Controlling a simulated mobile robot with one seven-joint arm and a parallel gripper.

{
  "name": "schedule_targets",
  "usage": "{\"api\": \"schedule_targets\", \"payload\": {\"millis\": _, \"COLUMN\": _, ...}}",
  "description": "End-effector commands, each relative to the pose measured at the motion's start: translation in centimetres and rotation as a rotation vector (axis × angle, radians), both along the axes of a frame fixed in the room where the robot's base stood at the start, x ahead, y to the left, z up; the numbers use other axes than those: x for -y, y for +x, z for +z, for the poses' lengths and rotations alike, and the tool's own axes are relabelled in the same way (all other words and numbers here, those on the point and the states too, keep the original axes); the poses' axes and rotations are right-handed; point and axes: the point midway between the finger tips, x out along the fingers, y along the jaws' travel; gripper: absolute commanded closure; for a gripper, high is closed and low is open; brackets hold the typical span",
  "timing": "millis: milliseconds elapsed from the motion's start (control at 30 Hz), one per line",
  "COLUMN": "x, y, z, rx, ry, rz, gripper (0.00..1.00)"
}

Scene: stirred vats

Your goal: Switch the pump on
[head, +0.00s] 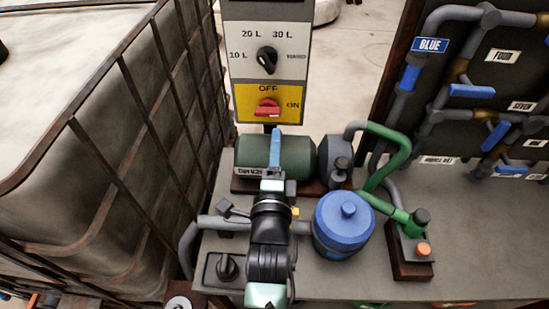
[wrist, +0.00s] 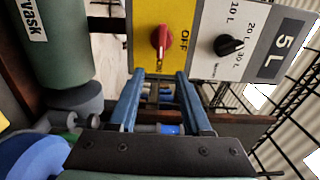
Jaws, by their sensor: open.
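The red rotary switch (head: 268,108) sits on a yellow plate (head: 243,94) marked OFF above and ON at the right. Its handle lies crosswise, in line with the ON mark, in the head view. It also shows in the wrist view (wrist: 162,40), just beyond the fingertips. My gripper (head: 275,131) is in front of and below the switch. Its two blue fingers are apart with nothing between them in the wrist view (wrist: 161,75). I see no clear contact with the switch. The green pump motor (head: 300,152) lies behind my gripper, partly hidden by it.
A black dial (head: 267,59) marked 10 L, 20 L and 30 L is above the switch. A caged tank (head: 70,140) stands at the left. A blue canister (head: 343,228), green pipes (head: 390,150) and a labelled pipe board (head: 485,70) are at the right.

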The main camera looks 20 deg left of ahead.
Motion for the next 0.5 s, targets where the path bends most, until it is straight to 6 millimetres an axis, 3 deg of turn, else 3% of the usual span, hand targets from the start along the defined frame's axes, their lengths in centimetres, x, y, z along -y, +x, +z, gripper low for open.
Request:
{"api": "schedule_targets", "payload": {"millis": 200, "x": 0.9, "y": -2.7, "z": -0.2, "rx": -0.002, "ry": -0.002, "rz": -0.002, "gripper": 0.51}}
{"api": "schedule_targets", "payload": {"millis": 500, "x": 1.0, "y": -3.7, "z": -0.1, "rx": -0.003, "ry": 0.001, "rz": 0.000, "gripper": 0.51}}
